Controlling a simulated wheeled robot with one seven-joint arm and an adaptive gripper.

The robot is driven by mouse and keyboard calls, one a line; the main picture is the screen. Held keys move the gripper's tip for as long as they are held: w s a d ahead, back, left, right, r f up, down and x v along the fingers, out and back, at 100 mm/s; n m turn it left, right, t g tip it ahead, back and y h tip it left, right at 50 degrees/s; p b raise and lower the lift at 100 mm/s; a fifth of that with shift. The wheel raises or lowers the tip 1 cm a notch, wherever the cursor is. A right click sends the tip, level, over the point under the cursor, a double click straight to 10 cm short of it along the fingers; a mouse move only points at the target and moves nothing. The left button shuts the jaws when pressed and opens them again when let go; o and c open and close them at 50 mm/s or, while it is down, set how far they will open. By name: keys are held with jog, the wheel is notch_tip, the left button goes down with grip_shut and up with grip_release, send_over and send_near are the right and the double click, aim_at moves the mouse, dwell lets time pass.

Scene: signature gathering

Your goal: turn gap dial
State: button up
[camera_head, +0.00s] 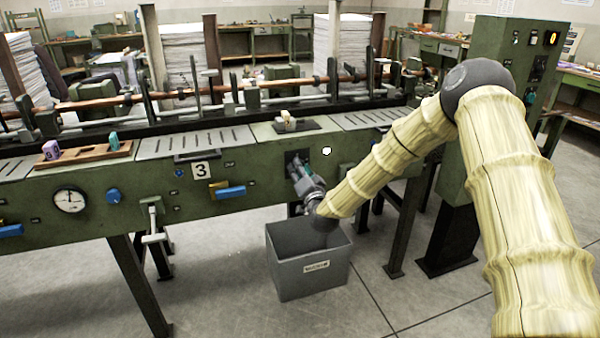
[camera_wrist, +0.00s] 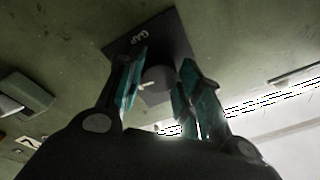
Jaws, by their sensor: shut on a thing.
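The gap dial (camera_wrist: 158,82) is a grey round knob on a black plate marked GAP (camera_wrist: 122,48), fixed to the machine's green front panel. In the wrist view my gripper (camera_wrist: 162,74) has one teal-padded finger on each side of the dial and is shut on it. A small white pointer mark shows near the dial's left side. In the head view my gripper (camera_head: 299,174) reaches the black plate (camera_head: 291,157) from the lower right and hides most of the dial.
A grey bin (camera_head: 308,272) stands on the floor below my gripper. Left along the panel are a blue handle (camera_head: 230,192), a number 3 plate (camera_head: 201,170), a blue knob (camera_head: 113,196) and a round gauge (camera_head: 70,200). A green control cabinet (camera_head: 487,100) stands right, behind my arm.

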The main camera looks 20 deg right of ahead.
jog(key=shift+f, duration=0.1)
jog(key=o, duration=1)
jog(key=shift+s, duration=0.1)
jog(key=s, duration=0.4)
jog(key=s+f, duration=0.1)
jog(key=s, duration=0.6)
jog(key=shift+s+d+f, duration=0.1)
jog(key=shift+s+f, duration=0.1)
jog(key=shift+s, duration=0.2)
